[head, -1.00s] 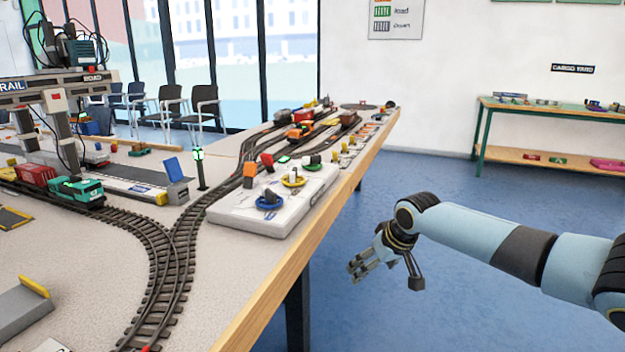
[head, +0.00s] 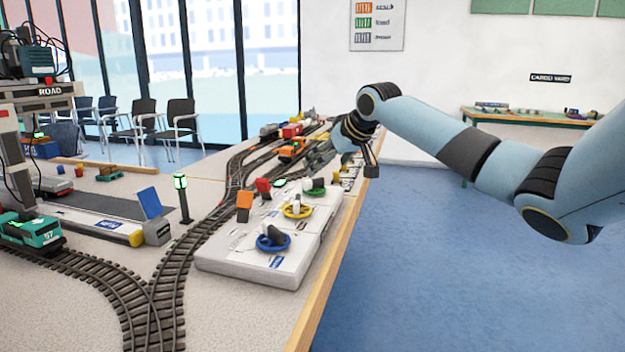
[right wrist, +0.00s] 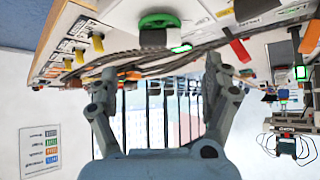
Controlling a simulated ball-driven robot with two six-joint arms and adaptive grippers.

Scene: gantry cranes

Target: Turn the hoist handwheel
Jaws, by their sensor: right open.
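A white control panel (head: 225,262) on the table carries a blue handwheel (head: 272,243), a yellow handwheel (head: 297,210) and a green handwheel (head: 314,190). I cannot read which one is the hoist wheel. My right gripper (head: 322,157) is open and empty, above the panel's far end near the green handwheel. In the right wrist view, which is upside down, the green handwheel (right wrist: 160,20) shows above the gap between the spread fingers (right wrist: 160,82), apart from them. My left gripper is out of view.
The gantry crane (head: 38,90) stands at the left, with a teal locomotive (head: 30,231) on the track below. Rail tracks (head: 170,285) run alongside. Floor right of the table is clear.

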